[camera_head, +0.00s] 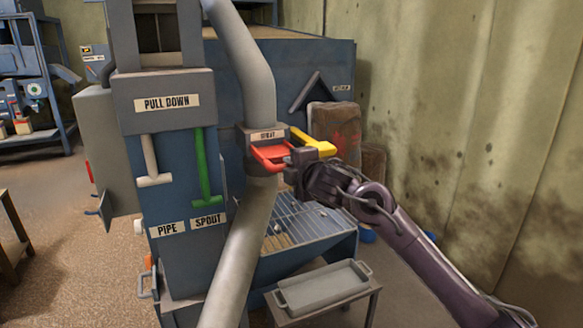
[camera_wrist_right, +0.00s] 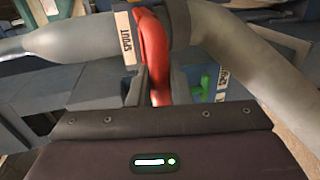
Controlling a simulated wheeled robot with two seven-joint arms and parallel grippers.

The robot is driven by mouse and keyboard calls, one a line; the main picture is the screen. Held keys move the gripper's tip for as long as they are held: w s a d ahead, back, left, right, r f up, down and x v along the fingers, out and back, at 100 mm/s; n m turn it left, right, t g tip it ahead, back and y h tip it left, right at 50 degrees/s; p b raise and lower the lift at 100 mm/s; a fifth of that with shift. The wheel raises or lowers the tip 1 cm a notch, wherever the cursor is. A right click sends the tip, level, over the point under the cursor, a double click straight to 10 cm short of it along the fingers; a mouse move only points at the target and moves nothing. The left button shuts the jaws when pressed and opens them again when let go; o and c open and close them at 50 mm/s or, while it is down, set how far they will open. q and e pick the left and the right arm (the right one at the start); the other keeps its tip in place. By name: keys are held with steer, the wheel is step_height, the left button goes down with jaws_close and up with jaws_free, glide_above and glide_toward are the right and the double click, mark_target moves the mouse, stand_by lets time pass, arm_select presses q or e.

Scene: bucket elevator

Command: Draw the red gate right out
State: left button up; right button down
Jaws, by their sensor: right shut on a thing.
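The red gate (camera_head: 270,154) is a flat red slide with a handle, set in the collar marked SPOUT (camera_head: 264,135) on the grey pipe. Part of the red plate shows outside the collar; I cannot tell how far it is drawn. My right gripper (camera_head: 298,157) is shut on the red handle, to the right of the collar. In the right wrist view the red gate (camera_wrist_right: 156,60) runs down between the fingers, beside the SPOUT label (camera_wrist_right: 127,38). A yellow handle (camera_head: 316,143) is just behind my right gripper. My left gripper is not in view.
The grey pipe (camera_head: 232,255) slants down at the front. A PULL DOWN box (camera_head: 167,103) with a white handle (camera_head: 149,160) and a green handle (camera_head: 203,170) stands left. A grid-topped hopper (camera_head: 300,222) and a tray (camera_head: 322,287) on a stand are below.

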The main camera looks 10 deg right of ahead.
steer(key=c, duration=1.4)
jaws_free()
steer(key=shift+w+a+f, duration=0.1)
steer(key=shift+w+f, duration=0.15)
steer(key=shift+s+r, duration=0.1)
steer(key=shift+s, duration=0.05)
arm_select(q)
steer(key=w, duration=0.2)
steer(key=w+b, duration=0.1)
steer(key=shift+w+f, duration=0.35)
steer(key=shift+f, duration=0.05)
arm_select(e)
steer(key=v, duration=0.7)
steer(key=shift+s, duration=0.3)
